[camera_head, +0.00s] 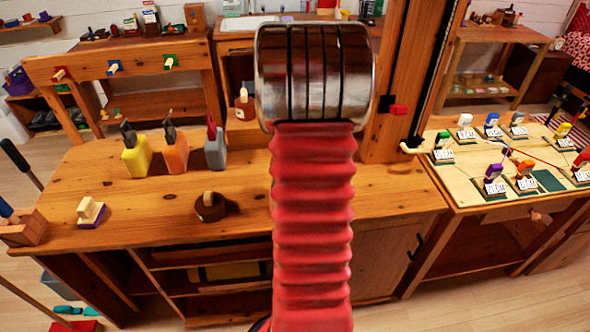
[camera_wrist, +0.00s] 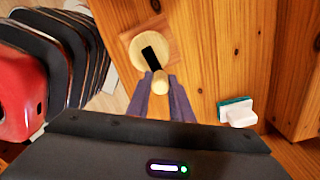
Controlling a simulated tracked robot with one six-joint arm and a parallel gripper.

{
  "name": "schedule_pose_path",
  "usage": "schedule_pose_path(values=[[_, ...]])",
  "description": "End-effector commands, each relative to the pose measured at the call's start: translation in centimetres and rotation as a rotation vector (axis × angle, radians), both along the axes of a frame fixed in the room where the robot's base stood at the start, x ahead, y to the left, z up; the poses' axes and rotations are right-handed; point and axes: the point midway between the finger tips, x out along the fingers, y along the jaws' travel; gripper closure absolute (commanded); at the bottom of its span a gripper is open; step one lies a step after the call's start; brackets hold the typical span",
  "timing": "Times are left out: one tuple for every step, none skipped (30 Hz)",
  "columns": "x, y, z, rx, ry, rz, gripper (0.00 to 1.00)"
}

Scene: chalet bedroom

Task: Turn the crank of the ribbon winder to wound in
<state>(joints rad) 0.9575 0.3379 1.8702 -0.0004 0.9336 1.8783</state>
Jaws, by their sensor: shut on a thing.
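In the wrist view, a round pale wooden disc (camera_wrist: 138,50) sits on a brown wooden surface. A black crank arm (camera_wrist: 150,58) crosses it and points down in the picture, ending in a pale wooden knob (camera_wrist: 160,82). My gripper (camera_wrist: 161,91) has its two grey fingers on either side of the knob and is shut on it. I take this to be the crank of the ribbon winder. In the head view my red-sleeved arm stands in front, and neither the gripper nor this crank can be made out there.
A white block with a teal base (camera_wrist: 238,113) is right of the crank. On the workbench (camera_head: 130,185) stand yellow (camera_head: 136,158), orange (camera_head: 176,157) and grey (camera_head: 215,153) containers and a brown roll (camera_head: 209,208). A side table (camera_head: 460,180) at right holds several small labelled items.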

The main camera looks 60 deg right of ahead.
Motion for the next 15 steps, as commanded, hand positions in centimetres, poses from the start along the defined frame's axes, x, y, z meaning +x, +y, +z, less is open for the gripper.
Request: schedule_pose_path(values=[[-0.1,0.1,0.0,-0.001,-0.001,-0.044,1.00],[-0.2,0.2,0.1,-0.001,-0.001,-0.073,1.00],[-0.3,0.3,0.1,-0.001,-0.001,-0.110,1.00],[-0.4,0.4,0.1,-0.001,-0.001,-0.139,1.00],[-0.5,0.5,0.1,-0.001,-0.001,-0.167,1.00],[-0.6,0.6,0.1,-0.001,-0.001,-0.205,1.00],[-0.6,0.7,0.0,0.000,-0.001,-0.234,1.00],[-0.7,0.8,0.0,0.000,-0.001,-0.262,1.00],[-0.8,0.9,0.0,0.000,-0.001,-0.300,1.00],[-0.9,1.0,0.0,0.000,-0.001,-0.329,1.00],[-0.9,1.1,0.0,0.000,-0.001,-0.357,1.00],[-1.0,1.2,0.1,-0.001,-0.001,-0.395,1.00],[-1.0,1.3,0.1,-0.001,-0.001,-0.423,1.00],[-1.1,1.4,0.1,-0.001,-0.002,-0.452,1.00],[-1.1,1.6,0.1,-0.001,-0.002,-0.490,1.00]])
